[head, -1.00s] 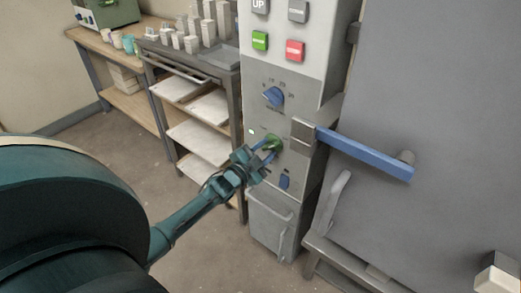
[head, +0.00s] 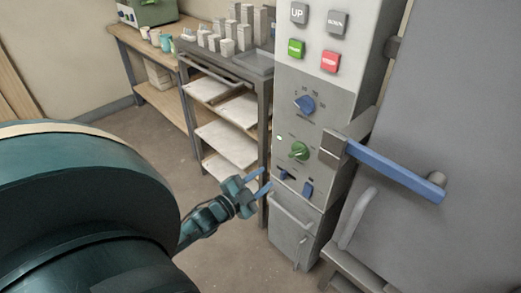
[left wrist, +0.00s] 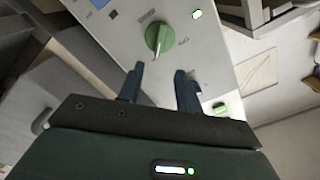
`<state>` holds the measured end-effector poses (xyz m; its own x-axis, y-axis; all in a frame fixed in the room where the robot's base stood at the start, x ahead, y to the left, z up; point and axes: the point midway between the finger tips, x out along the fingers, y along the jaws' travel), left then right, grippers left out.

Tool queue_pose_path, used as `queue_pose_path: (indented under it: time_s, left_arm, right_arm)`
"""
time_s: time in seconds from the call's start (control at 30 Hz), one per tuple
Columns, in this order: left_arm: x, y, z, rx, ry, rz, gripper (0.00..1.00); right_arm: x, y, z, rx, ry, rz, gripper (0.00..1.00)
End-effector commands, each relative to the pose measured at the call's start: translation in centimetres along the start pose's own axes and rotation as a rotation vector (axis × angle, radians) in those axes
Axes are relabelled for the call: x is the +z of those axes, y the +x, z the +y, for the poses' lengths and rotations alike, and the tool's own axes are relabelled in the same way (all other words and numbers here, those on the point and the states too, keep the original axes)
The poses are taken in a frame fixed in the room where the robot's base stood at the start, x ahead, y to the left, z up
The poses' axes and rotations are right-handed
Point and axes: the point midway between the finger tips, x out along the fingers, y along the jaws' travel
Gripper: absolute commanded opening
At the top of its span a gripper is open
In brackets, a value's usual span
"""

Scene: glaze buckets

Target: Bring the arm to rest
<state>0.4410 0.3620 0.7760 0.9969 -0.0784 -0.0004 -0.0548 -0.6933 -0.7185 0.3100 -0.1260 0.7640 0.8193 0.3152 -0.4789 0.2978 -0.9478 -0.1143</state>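My left gripper (head: 262,181) is in front of the lower part of the grey control panel (head: 317,122) in the head view. Its two blue fingers are apart with nothing between them. The green knob (head: 299,151) is on the panel, up and to the right of the fingers and clear of them. In the left wrist view the green knob (left wrist: 159,39) lies beyond the open fingertips (left wrist: 160,70). My right gripper is not seen in either view.
A blue knob (head: 304,105) and several push buttons sit higher on the panel. A door with a blue handle (head: 395,170) stands at the right. A rack with shelves (head: 226,140) stands behind my left gripper. Open floor (head: 222,252) lies below it.

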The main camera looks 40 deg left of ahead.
Motion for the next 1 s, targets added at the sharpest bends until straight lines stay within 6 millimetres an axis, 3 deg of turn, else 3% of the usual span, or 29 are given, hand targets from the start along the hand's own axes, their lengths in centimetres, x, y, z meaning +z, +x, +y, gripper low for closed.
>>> queue_pose_path:
  time_s: [0.4,0.5,0.67,0.8,0.9,1.0]
  left_arm:
    - [0.0,0.0,0.0,0.0,-0.001,0.0,0.35]
    - [-0.9,-0.4,0.9,0.024,-0.037,-0.019,0.35]
    - [-5.7,-3.3,5.9,0.157,-0.262,-0.147,0.35]
    - [-11.5,-7.3,10.7,0.296,-0.506,-0.303,0.35]
    - [-14.8,-9.8,12.9,0.371,-0.637,-0.395,0.35]
    - [-16.9,-11.4,14.1,0.416,-0.718,-0.456,0.35]
  right_arm:
    - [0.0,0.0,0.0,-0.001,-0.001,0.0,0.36]
    - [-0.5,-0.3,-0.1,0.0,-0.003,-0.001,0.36]
    - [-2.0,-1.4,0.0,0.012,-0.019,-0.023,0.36]
    - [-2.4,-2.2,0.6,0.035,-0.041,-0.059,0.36]
    - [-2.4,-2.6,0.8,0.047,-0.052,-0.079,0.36]
    - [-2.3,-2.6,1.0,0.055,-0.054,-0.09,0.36]
